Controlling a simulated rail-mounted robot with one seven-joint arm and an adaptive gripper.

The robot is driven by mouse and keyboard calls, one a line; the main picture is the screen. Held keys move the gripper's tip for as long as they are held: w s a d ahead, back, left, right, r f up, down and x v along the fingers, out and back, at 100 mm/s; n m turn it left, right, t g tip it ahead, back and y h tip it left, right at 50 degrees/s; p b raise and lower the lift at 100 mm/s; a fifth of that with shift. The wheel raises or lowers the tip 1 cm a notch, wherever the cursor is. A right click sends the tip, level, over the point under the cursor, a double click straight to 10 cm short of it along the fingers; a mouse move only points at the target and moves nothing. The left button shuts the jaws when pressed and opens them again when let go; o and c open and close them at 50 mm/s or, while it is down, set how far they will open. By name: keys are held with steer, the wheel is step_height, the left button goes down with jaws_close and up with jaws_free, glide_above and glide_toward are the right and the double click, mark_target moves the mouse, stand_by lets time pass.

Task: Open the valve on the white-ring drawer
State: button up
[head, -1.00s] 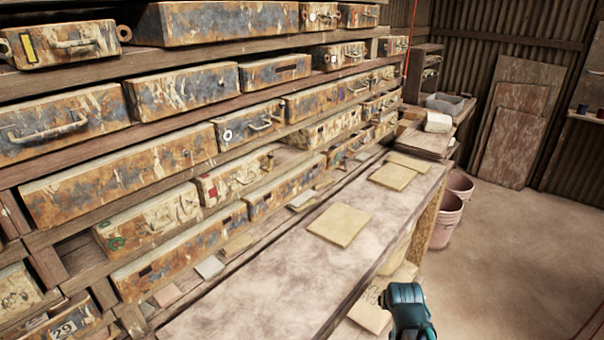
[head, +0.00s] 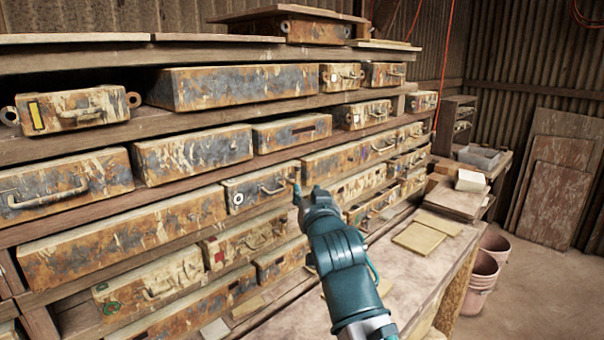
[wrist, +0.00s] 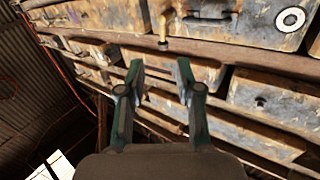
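The white-ring drawer (head: 262,198) is a rusty, paint-worn drawer in the middle of the rack, with a white ring (head: 238,198) at its left and a bar handle. In the wrist view, the drawer (wrist: 255,32) spans the top right, with the ring (wrist: 290,19) at its right. A small brass valve (wrist: 163,30) stands at the drawer end away from the ring. My gripper (wrist: 160,76) is open and empty, its two fingers pointing toward the rack just short of the valve. In the head view, my gripper (head: 308,193) is beside the drawer's right end and partly hides that area.
Other rusty drawers, such as the yellow-marked one (head: 76,110), fill the shelves around it. A wooden shelf edge (wrist: 240,56) runs just below the drawer. The bench (head: 300,318) lies below my arm. Pink buckets (head: 484,270) stand on the floor at right.

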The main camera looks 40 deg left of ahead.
mark_target(298, 173)
steer(key=p+x, duration=0.1)
steer(key=x, duration=0.2)
steer(key=p+x, duration=0.1)
steer(key=x, duration=0.2)
steer(key=p+x, duration=0.1)
steer(key=x, duration=0.3)
steer(key=shift+s+a+r, duration=0.1)
steer(key=shift+s+r, duration=0.05)
steer(key=shift+r, duration=0.2)
steer(key=shift+w+a+f, duration=0.1)
steer(key=shift+w+a, duration=0.2)
jaws_close()
